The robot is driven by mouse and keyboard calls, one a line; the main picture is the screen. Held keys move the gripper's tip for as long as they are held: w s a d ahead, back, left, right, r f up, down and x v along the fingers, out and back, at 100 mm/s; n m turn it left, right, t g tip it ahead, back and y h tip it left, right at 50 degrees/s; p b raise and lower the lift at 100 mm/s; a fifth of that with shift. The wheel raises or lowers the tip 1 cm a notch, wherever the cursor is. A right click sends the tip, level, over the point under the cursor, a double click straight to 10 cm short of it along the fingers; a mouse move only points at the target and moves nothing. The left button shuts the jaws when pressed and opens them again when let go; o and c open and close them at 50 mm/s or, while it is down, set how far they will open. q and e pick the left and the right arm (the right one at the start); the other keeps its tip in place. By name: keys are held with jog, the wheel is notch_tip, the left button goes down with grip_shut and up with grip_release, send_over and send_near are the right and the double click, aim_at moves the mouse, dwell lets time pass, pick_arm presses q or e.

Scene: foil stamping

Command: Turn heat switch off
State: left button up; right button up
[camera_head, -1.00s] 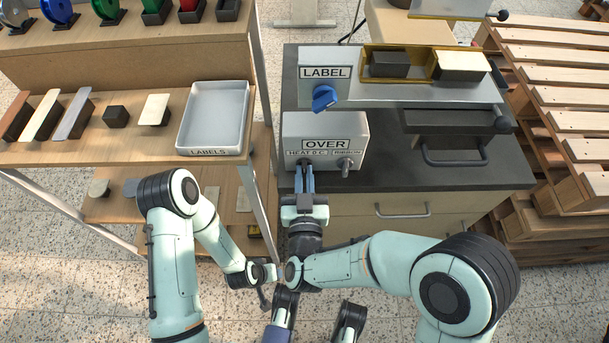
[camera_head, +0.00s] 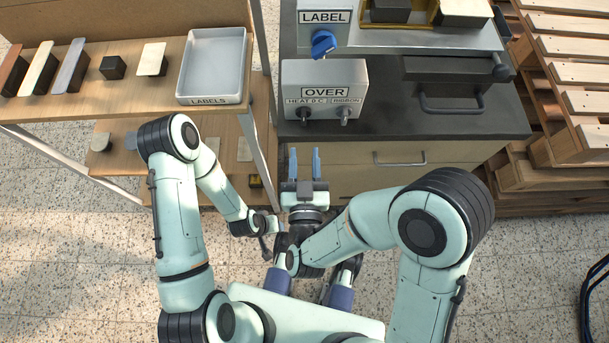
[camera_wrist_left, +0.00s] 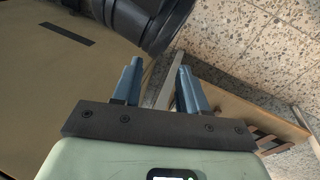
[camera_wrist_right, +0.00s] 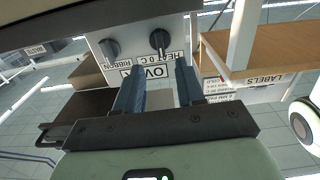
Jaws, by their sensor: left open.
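The heat switch (camera_head: 304,115) is a small dark knob at the left on the front of the grey OVER control box (camera_head: 332,75), under the HEAT label. It also shows close up in the right wrist view (camera_wrist_right: 160,40), its thin tip toward the label. The similar ribbon knob (camera_head: 344,115) is to its right. My right gripper (camera_head: 305,163) is open and empty in front of the box, apart from the switch. Its blue fingers also show in the right wrist view (camera_wrist_right: 158,88). My left gripper (camera_wrist_left: 157,88) is open and empty, low beside the right arm.
A blue LABEL knob (camera_head: 323,43) is above the box. A dark handled press part (camera_head: 450,95) is to the right. A wooden shelf with a LABELS tray (camera_head: 210,99) stands at the left, pallets (camera_head: 575,100) at the right. Speckled floor is free in front.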

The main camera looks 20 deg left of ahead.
pick_arm(q)
jog(key=s+d+r+g+h+p, duration=0.1)
jog(key=s+d+r+g+p, duration=0.2)
jog(key=s+r+p, duration=0.5)
jog(key=shift+s+d+r+m, duration=0.3)
jog(key=shift+s+r+m, duration=0.15)
jog(key=shift+r, duration=0.4)
pick_arm(e)
jog(key=v, duration=0.4)
jog(key=shift+s+d+r, duration=0.1)
jog(key=shift+s+r, duration=0.05)
jog(key=shift+s, duration=0.25)
jog(key=shift+d, duration=0.1)
